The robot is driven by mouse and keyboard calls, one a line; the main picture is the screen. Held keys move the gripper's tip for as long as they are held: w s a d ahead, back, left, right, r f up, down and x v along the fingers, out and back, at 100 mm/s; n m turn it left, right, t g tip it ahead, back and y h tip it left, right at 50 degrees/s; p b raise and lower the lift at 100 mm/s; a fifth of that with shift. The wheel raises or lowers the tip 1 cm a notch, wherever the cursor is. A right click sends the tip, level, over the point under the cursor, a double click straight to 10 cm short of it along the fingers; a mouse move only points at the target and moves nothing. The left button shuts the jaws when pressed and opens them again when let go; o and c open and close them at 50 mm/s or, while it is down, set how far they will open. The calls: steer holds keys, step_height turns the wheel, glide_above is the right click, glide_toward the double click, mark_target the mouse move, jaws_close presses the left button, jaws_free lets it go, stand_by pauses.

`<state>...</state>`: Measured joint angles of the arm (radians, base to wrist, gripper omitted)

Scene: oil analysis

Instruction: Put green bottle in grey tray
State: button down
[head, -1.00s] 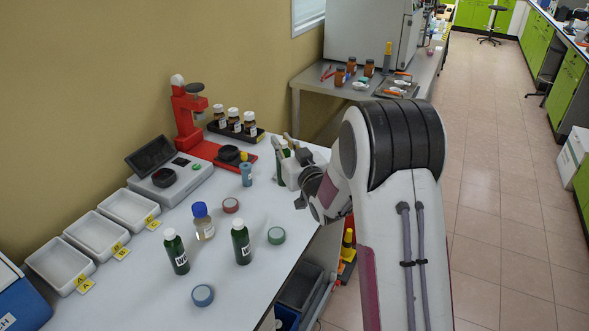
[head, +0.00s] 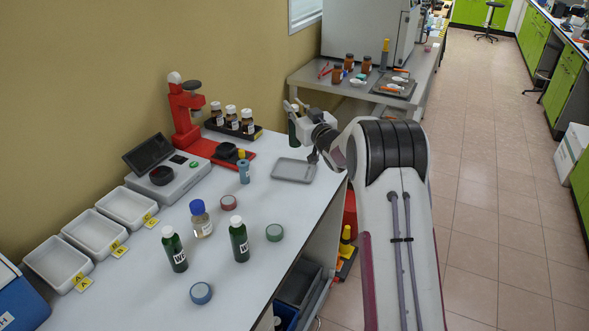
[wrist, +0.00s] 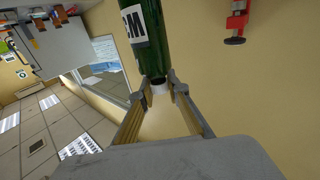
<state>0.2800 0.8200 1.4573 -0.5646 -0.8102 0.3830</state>
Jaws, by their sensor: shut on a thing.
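My gripper (head: 293,105) is raised beyond the far right part of the bench in the head view. It is shut on the cap of a green bottle (head: 292,131), which is partly hidden by my wrist. The bottle also shows in the wrist view (wrist: 147,35), its white cap between the fingers (wrist: 159,82) and a white label ending in "M". The empty grey tray (head: 293,170) lies on the bench, just below the bottle in the picture. Two other green bottles with white caps, one on the left (head: 174,250) and one on the right (head: 239,240), stand upright in the foreground.
A blue-capped bottle (head: 201,220), tape rolls (head: 274,232), a small blue bottle (head: 244,173) and a scale (head: 168,180) are on the bench. A red stand (head: 186,115) and a rack of brown bottles (head: 232,130) are left of the tray. White trays (head: 92,235) line the wall.

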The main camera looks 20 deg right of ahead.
steer(key=shift+w, duration=0.15)
stand_by(0.4)
steer(key=shift+f, duration=3.2)
steer(key=shift+f, duration=1.95)
steer(key=c, duration=2)
jaws_free()
steer(key=shift+o, duration=0.2)
